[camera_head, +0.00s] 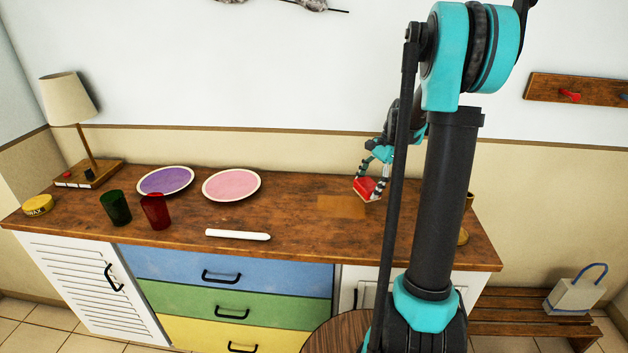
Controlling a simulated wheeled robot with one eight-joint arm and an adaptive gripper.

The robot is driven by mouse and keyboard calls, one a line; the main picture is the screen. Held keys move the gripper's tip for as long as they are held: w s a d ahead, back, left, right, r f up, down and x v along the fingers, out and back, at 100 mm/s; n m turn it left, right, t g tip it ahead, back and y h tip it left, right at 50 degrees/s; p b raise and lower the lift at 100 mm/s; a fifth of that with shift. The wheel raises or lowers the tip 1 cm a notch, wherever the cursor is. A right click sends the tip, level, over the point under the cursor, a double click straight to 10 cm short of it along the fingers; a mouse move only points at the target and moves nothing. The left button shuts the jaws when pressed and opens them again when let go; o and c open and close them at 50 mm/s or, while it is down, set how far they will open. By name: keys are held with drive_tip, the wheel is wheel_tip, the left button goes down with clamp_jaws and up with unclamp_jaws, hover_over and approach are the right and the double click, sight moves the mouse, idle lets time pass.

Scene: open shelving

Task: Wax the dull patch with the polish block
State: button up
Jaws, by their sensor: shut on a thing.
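My gripper (368,187) is at the right part of the wooden sideboard top, shut on a red polish block (364,186) with a pale underside. The block is slightly tilted, at the right end of the dull patch (340,206); I cannot tell whether it touches the wood. The dull patch is a lighter brown rectangle on the sideboard top. A yellow wax tin (38,204) stands at the far left end of the top.
A white stick-like object (238,235) lies left of the patch. A pink plate (231,185), a purple plate (165,181), a red cup (155,210), a green cup (116,207) and a lamp (68,100) stand farther left. My arm hides part of the right side.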

sight(363, 185)
drive_tip(key=shift+r, duration=2.1)
drive_tip(key=shift+a, duration=0.15)
